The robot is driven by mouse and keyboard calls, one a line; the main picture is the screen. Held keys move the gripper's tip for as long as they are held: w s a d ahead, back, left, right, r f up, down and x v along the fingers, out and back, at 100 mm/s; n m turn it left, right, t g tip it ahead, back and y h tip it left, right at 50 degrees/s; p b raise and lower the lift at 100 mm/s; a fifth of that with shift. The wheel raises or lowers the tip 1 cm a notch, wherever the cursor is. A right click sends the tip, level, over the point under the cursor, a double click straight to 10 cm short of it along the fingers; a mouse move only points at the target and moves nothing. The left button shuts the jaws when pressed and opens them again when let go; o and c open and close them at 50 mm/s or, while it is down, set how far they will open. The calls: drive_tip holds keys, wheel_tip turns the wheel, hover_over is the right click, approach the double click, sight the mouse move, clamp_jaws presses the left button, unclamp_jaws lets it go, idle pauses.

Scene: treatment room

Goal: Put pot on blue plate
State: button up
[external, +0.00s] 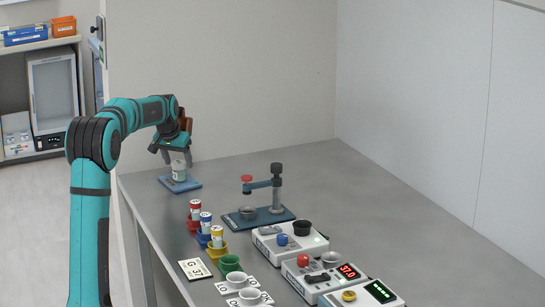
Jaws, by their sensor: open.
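A small white pot (179,173) with a green mark stands upright on a blue plate (192,185) at the far left end of the grey table. My gripper (176,157) points down just above the pot, with its fingers apart on either side of the pot's top. The gripper is open; whether a finger touches the pot is too small to tell. The top of the pot is partly hidden by the gripper.
A dark-based stand (277,190) with an arm is to the right. White devices (290,243) and several cups fill the front. The back right of the table is clear.

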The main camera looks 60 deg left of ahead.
drive_tip(key=v, duration=0.8)
drive_tip(key=shift+r, duration=0.25)
drive_tip(key=shift+d, duration=0.1)
drive_tip(key=w+d+r+m+t+y, duration=0.15)
drive_tip(key=d+r, duration=0.35)
drive_tip(key=d, duration=0.8)
drive_tip(key=w+d+r+m+t, duration=0.1)
drive_tip(key=w+d+r+t, duration=0.2)
drive_tip(key=d, duration=1)
drive_tip(key=w+d+r+m+t, duration=0.15)
drive_tip(key=d+r, duration=0.45)
drive_tip(key=d, duration=0.7)
drive_tip(key=s+d+m+t+h, duration=0.1)
drive_tip(key=s+d+t, duration=0.1)
drive_tip(key=s+d, duration=0.4)
drive_tip(key=s+d+m+t+h, duration=0.2)
drive_tip(key=s+d, duration=0.5)
drive_tip(key=d, duration=0.5)
drive_tip(key=s+d+m+t+h, duration=0.1)
drive_tip(key=s+d+t, duration=0.3)
drive_tip(key=d, duration=0.6)
drive_tip(key=s+m, duration=0.1)
drive_tip(key=s, duration=0.1)
drive_tip(key=shift+s+f+h, duration=0.3)
drive_tip(key=shift+f+h, duration=0.05)
